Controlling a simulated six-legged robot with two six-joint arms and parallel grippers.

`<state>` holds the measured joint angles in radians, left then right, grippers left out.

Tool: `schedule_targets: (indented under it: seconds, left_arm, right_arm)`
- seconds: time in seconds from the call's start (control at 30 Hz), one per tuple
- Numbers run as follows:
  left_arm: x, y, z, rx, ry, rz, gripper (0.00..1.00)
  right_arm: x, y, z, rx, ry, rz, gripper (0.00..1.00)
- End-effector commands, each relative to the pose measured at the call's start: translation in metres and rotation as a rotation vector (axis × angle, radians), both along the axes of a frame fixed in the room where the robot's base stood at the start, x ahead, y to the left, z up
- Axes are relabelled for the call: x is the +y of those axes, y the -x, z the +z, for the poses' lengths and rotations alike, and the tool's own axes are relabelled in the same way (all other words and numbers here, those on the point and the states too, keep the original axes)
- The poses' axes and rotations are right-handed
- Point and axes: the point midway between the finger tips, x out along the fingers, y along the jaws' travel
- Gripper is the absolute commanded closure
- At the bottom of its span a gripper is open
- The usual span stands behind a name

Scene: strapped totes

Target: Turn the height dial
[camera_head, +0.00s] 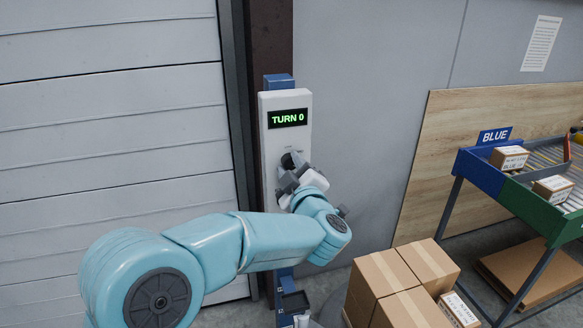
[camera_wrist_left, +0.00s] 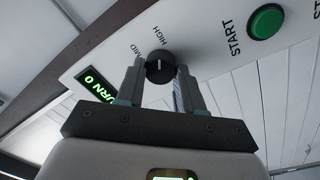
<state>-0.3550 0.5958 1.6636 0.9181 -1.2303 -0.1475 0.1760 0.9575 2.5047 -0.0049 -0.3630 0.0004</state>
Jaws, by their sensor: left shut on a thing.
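The height dial (camera_wrist_left: 160,68) is a black round knob with a white mark on the pale control panel (camera_head: 304,135). The words MID and HIGH are printed beside it in the left wrist view. In the head view the dial (camera_head: 290,160) is partly hidden by my left gripper (camera_head: 289,171). My left gripper (camera_wrist_left: 160,75) is shut on the dial, with one finger on each side. The panel's display (camera_head: 288,118) reads TURN 0 in green. My right gripper is not in view.
A green START button (camera_wrist_left: 265,21) sits on the panel beside the dial. Several cardboard boxes (camera_head: 388,273) are stacked at the lower right. A roller stand (camera_head: 483,172) with a BLUE sign and small boxes is at the right. A shutter door (camera_head: 110,120) fills the left.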

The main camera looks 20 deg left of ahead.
Motion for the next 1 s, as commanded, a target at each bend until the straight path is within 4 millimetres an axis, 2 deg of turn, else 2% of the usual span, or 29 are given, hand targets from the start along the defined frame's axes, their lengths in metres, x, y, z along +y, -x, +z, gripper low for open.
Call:
schedule_targets:
  seconds: [0.1, 0.13, 0.2, 0.5, 0.63, 0.77, 1.0]
  left_arm:
    - [-0.002, 0.000, -0.004, 0.009, -0.001, -0.004, 0.94]
    - [-0.002, 0.000, -0.004, 0.009, -0.001, -0.004, 0.60]
    - [-0.002, 0.000, -0.004, 0.008, -0.001, -0.004, 0.38]
    - [-0.001, 0.001, -0.002, 0.003, 0.001, -0.002, 0.38]
    - [-0.008, 0.010, -0.003, 0.003, 0.002, -0.004, 0.38]
    - [-0.023, 0.033, -0.006, 0.002, 0.001, -0.006, 0.38]
    - [-0.058, 0.088, -0.009, 0.002, -0.001, -0.007, 0.38]
  right_arm:
    - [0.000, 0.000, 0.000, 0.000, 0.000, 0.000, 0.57]
    - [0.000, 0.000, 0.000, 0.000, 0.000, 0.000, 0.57]
    - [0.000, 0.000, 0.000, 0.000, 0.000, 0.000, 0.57]
    - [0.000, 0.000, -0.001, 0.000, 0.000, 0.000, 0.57]
    - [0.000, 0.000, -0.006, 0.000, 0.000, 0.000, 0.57]
    - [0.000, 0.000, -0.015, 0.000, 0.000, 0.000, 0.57]
    - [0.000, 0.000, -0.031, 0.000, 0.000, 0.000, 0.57]
